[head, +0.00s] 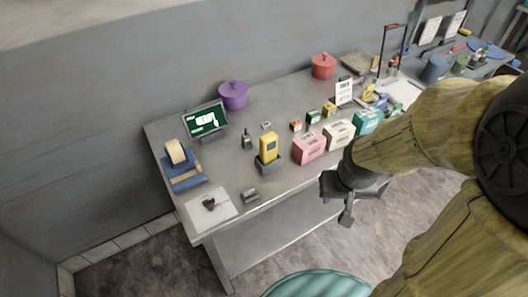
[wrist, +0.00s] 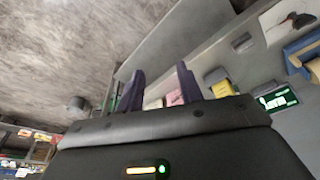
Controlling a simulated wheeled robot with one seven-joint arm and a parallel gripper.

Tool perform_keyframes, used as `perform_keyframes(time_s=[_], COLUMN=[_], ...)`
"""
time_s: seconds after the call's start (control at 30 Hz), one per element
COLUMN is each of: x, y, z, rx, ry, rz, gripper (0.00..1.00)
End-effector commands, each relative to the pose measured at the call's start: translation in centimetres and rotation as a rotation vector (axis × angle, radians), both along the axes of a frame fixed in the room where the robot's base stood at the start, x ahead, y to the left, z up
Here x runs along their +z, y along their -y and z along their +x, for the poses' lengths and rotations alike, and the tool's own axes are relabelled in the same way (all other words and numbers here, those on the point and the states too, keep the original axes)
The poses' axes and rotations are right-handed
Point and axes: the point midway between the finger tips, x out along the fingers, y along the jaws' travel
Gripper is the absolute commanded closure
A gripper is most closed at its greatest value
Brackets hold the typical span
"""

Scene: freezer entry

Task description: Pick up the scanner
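The thing that looks like the scanner is a yellow handheld device (head: 268,147) with a dark face. It stands upright in a dark cradle (head: 270,165) near the middle of the steel table. The yellow device also shows in the wrist view (wrist: 222,89), right of the fingers. My gripper (head: 346,205) is off the table's front edge, right of the device and apart from it. In the wrist view my gripper (wrist: 160,78) has its two dark fingers spread, with nothing held between them.
Pink (head: 310,147), cream (head: 339,134) and teal (head: 368,121) boxes stand right of the cradle. A small grey block (head: 250,195) lies in front. The tabletop between block and pink box is clear.

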Motion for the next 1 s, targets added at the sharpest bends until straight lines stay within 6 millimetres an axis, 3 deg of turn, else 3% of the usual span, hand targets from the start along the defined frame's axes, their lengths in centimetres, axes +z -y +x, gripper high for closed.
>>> perform_keyframes(time_s=[0.07, 0.27, 0.37, 0.67, 0.8, 1.0], x=[0.0, -1.0, -2.7, -10.9, -14.3, -17.6], y=[0.0, 0.2, 0.4, -0.5, -2.1, -5.4], z=[0.0, 0.4, 1.1, 3.4, 4.0, 4.7], rx=[0.000, -0.032, -0.087, -0.364, -0.516, -0.763], ry=[0.000, -0.006, -0.013, -0.041, -0.065, -0.121], rz=[0.000, 0.003, 0.013, 0.180, 0.329, 0.607], gripper=[0.62, 0.22, 0.22, 0.22, 0.22, 0.22])
